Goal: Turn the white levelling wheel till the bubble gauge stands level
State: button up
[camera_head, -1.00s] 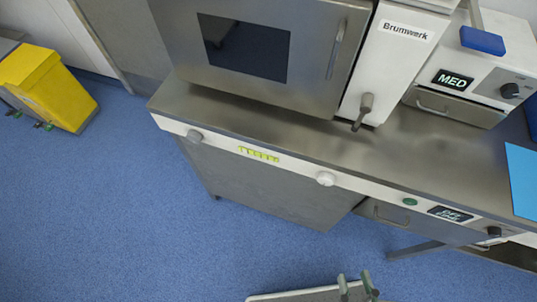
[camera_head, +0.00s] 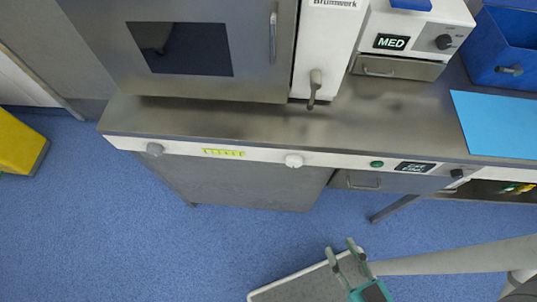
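The white levelling wheel (camera_head: 293,161) is a small round knob on the white front strip of the steel table, near the middle of the view. The bubble gauge (camera_head: 223,153) is a yellow-green strip with dark marks on the same front strip, left of the wheel. The bubble's position is too small to read. My gripper (camera_head: 342,253) is at the bottom, below and to the right of the wheel and well apart from it.
A grey knob (camera_head: 155,149) sits left of the gauge. A green button (camera_head: 377,164) and a dark knob (camera_head: 456,173) are right of the wheel. A steel cabinet (camera_head: 190,90) and a MED unit (camera_head: 410,40) stand on the table. Blue floor (camera_head: 130,235) lies open in front.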

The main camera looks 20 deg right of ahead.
aim_at(293, 161)
jog(key=k+l+u, duration=0.1)
jog(key=u, duration=0.35)
jog(key=k+l+u, duration=0.2)
jog(key=u, duration=0.25)
jog(key=k+l+u, duration=0.15)
jog(key=u, duration=0.35)
